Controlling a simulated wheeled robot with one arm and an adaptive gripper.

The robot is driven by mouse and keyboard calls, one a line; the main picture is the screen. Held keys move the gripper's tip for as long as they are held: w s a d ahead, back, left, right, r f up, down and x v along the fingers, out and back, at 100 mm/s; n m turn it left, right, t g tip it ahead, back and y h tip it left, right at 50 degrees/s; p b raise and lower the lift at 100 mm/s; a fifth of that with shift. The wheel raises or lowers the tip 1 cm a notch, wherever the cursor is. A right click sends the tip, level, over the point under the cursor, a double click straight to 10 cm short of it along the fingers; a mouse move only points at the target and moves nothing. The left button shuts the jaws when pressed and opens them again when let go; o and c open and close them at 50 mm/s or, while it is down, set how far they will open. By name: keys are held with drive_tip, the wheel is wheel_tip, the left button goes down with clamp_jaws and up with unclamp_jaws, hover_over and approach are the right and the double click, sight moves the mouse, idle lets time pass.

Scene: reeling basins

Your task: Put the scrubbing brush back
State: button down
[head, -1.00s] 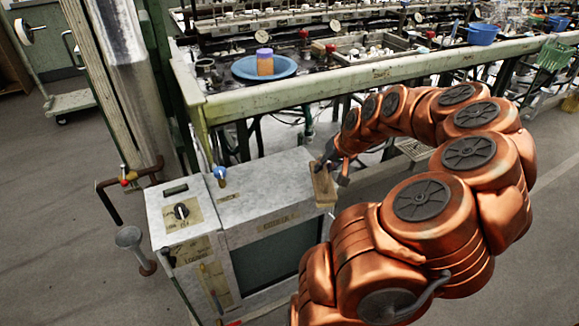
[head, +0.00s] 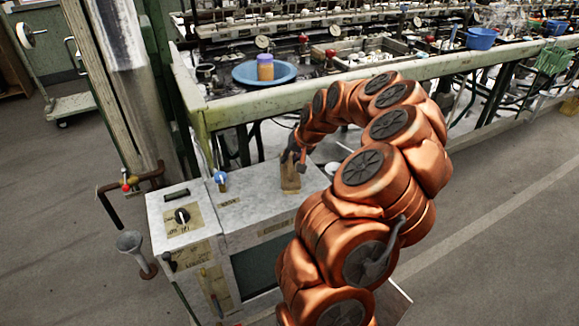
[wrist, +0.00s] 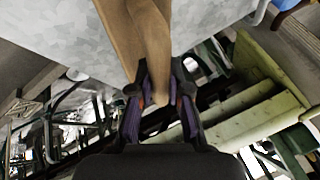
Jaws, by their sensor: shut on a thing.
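The scrubbing brush (head: 290,178) is a light brown wooden piece. My gripper (head: 297,158) is shut on its handle. In the head view the brush hangs over the top of the grey metal box (head: 245,222), toward its right part. I cannot tell whether it touches the box. In the wrist view the brush handle (wrist: 150,45) runs between the fingers of my gripper (wrist: 158,85), and a wider wooden part lies beside it. The bristles are not visible.
A green-edged bench (head: 350,88) runs behind the box. It carries a blue basin (head: 245,75) with an orange jar (head: 265,68) in it. A blue-handled tap (head: 220,178) and a knob (head: 182,216) stand on the box. Open floor lies to the right.

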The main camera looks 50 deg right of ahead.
drive_tip(key=shift+f, duration=1.6)
drive_tip(key=c, duration=1.1)
unclamp_jaws()
drive_tip(key=shift+f, duration=0.1)
